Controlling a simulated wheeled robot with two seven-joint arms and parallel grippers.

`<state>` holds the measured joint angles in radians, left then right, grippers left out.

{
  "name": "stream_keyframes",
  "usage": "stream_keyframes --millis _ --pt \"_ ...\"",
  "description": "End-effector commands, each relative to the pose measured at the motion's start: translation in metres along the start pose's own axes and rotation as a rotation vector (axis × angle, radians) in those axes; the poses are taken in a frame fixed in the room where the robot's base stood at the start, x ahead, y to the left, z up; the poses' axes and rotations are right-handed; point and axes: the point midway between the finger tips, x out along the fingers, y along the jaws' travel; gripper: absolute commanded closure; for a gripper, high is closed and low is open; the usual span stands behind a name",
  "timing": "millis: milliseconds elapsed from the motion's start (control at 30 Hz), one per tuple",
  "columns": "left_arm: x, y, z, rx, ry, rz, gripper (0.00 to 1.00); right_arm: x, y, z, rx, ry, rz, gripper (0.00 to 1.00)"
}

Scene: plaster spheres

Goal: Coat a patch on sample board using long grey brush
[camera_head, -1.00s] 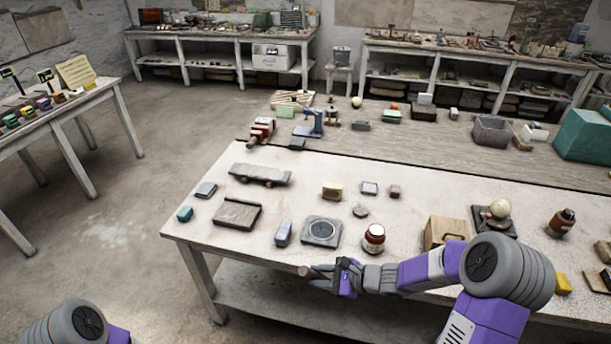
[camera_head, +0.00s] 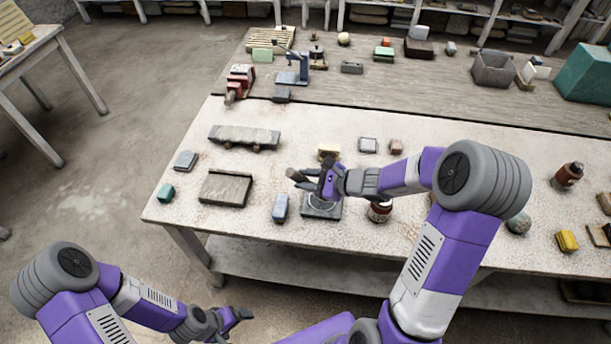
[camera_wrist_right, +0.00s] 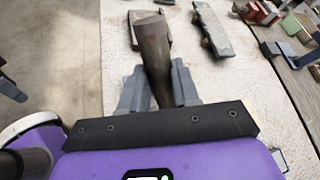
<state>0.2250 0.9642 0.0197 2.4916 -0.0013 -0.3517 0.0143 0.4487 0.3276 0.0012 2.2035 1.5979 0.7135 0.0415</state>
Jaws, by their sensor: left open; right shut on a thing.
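My right gripper (camera_head: 313,182) is shut on a dark grey-brown rod-like tool, likely the brush (camera_head: 298,176), and holds it above the table. In the right wrist view the tool (camera_wrist_right: 152,50) sticks out between the fingers; its bristles cannot be made out. A flat grey-brown board (camera_head: 225,188), perhaps the sample board, lies left of the right gripper. In the wrist view this board (camera_wrist_right: 163,28) is partly behind the tool. My left gripper (camera_head: 240,314) is open and empty, low in front of the table.
A grey plate with a round disc (camera_head: 321,211) lies below the right gripper. A brown jar (camera_head: 379,212) is partly hidden by my right arm.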

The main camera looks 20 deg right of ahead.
Motion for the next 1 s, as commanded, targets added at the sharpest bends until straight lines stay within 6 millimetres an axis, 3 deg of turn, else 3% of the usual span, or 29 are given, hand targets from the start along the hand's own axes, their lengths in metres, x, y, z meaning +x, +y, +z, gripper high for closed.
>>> stream_keyframes --millis 100,567,1000 --pt "0.011 -0.004 -0.001 0.0 0.001 0.0 0.12 0.007 0.006 -0.013 0.001 -0.001 0.001 1.0" --pt "0.039 -0.014 -0.002 0.0 0.001 0.0 0.12 0.021 0.018 -0.038 0.0 0.0 0.0 1.0" --pt "0.038 -0.014 -0.002 0.0 0.001 0.0 0.12 0.019 0.018 -0.043 0.008 0.012 0.001 1.0"
